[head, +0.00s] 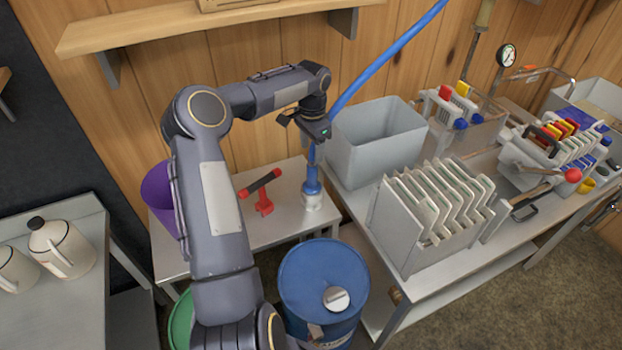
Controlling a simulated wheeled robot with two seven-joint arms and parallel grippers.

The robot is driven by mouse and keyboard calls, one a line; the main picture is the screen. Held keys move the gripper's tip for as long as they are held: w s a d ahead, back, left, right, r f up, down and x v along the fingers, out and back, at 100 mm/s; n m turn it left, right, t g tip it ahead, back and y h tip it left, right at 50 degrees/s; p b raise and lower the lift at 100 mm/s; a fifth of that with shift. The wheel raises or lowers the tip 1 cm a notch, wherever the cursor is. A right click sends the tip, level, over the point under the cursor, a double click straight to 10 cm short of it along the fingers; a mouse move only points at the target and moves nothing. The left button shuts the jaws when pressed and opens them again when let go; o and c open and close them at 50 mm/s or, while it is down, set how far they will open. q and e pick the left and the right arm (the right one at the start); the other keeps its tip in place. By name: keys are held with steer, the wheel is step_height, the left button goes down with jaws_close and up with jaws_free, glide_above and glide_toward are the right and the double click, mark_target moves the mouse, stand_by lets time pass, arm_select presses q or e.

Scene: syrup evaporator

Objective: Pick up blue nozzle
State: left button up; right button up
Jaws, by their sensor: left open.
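The blue nozzle (312,182) stands upright on a pale metal base on the small metal table (275,232). A blue hose (385,62) comes down from the upper right and passes behind my gripper toward the nozzle's top. My left gripper (309,131) is open, above the nozzle's body and close to its narrow upper part. The gripper hides part of the hose and nozzle top, so I cannot tell whether the fingers are around it or beside it. My right gripper is not in view.
A purple bucket (160,195) is at the table's left. A blue drum (322,280) stands in front. A grey bin (376,140) and a plate rack (432,210) are to the right.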

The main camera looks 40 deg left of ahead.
mark_target(313, 167)
arm_select(q)
steer(key=f+p, duration=0.1)
steer(key=f, duration=0.2)
steer(key=f+p, duration=0.1)
steer(key=f, duration=0.2)
steer(key=shift+s+d+f, duration=0.1)
steer(key=shift+d+f, duration=0.1)
steer(key=shift+f, duration=0.6)
jaws_close()
